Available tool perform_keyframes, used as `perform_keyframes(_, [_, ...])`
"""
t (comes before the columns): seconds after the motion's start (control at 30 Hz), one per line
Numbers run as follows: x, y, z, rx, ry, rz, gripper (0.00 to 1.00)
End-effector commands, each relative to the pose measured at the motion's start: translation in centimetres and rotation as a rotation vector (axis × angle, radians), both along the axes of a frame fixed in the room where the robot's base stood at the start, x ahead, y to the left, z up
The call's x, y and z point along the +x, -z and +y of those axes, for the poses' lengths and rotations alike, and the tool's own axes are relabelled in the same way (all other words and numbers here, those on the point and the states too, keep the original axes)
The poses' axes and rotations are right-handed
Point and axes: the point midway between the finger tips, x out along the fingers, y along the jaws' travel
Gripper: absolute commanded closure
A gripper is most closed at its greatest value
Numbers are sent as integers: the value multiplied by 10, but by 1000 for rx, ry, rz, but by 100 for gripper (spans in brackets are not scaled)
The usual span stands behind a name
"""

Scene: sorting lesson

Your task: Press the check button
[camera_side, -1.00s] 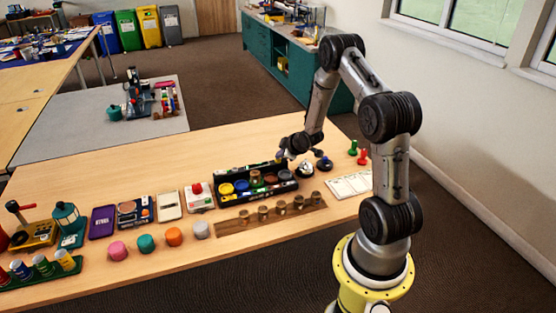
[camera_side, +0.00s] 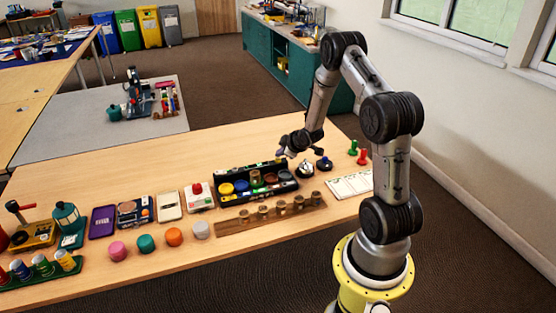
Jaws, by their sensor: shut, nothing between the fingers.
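My gripper (camera_side: 284,154) is shut and empty. It hangs over the back of the table, just behind the black sorting tray and left of two small dark-based round devices. The nearer device (camera_side: 305,169) has a pale top; the other (camera_side: 324,164) has a dark bluish top. A white box with a red button (camera_side: 197,188) stands left of the tray, well apart from my gripper. No label is readable, so I cannot tell which of these is the check button. At this size I cannot see my fingertips touching anything.
The black tray (camera_side: 219,202) holds several coloured round pieces. A wooden strip (camera_side: 232,227) with several metal cylinders lies in front of it. A white card (camera_side: 350,185) lies at right, with green (camera_side: 353,148) and red pegs (camera_side: 363,158) behind.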

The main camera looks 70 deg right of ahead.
Motion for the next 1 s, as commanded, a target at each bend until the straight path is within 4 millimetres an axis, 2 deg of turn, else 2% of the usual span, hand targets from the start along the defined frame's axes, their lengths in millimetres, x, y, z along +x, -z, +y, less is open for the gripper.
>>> perform_keyframes(0.47, [0, -8, 0, -3, -1, -2, 100])
perform_keyframes(1.0, [0, -53, 0, -2, -2, -1, 100])
